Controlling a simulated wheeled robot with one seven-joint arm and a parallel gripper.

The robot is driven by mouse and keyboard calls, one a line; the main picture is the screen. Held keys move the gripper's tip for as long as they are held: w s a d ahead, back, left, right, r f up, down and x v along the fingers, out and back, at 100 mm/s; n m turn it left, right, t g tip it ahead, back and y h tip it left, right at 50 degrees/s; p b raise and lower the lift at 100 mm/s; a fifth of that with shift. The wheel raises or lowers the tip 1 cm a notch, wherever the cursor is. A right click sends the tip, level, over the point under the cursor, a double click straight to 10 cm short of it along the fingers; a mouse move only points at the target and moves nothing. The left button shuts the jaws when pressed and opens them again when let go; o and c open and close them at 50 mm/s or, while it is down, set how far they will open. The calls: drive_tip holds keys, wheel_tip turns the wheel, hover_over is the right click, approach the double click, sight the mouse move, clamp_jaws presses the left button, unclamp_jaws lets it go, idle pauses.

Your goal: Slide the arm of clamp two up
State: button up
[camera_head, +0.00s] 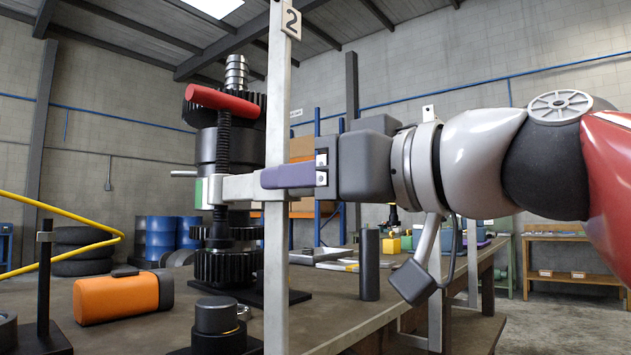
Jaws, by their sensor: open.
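Clamp two is a tall pale metal bar (277,260) with a "2" tag (292,22) near the top of the picture. Its pale sliding arm (240,188) reaches left from the bar at mid height. A dark threaded spindle with a red handle (222,102) stands upright at the arm's left end. My gripper (275,178) comes in from the right, level with the arm. Its one visible purple finger crosses in front of the bar beside the arm's root. The other finger is hidden, and contact cannot be told.
The dark gear stack (214,145) stands behind the clamp's spindle. An orange-and-black object (118,297), a dark cylinder (370,264) and a black stepped part (215,322) are on the workbench (335,315). A yellow hose (70,212) curves at the left. Air right of the upper bar is clear.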

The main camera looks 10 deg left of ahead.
drive_tip(key=v, duration=0.6)
drive_tip(key=shift+s+d, duration=0.1)
drive_tip(key=w+d+f+m+h, duration=0.3)
drive_tip(key=f+h, duration=0.1)
drive_tip(key=f, duration=0.7)
drive_tip(key=w+d+f+m+h, duration=0.2)
drive_tip(key=d+f+m+h, duration=0.15)
drive_tip(key=f, duration=0.75)
drive_tip(key=s+d+f+m+g+h, duration=0.1)
drive_tip(key=s+d+f+h, duration=0.1)
drive_tip(key=f, duration=0.7)
drive_tip(key=s+d+f+m+g+h, duration=0.1)
drive_tip(key=s+d+f+m+h, duration=0.1)
drive_tip(key=d+f, duration=0.3)
drive_tip(key=s+d+f+m+g+h, duration=0.1)
drive_tip(key=s+d+f+m+h, duration=0.1)
drive_tip(key=f, duration=1.1)
drive_tip(key=shift+s+d+h+p, duration=0.2)
drive_tip(key=shift+d+h+p, duration=0.25)
drive_tip(key=shift+d+h, duration=0.45)
drive_tip(key=shift+a+r+m, duration=0.1)
drive_tip(key=shift+a+m, duration=0.1)
drive_tip(key=shift+m, duration=0.05)
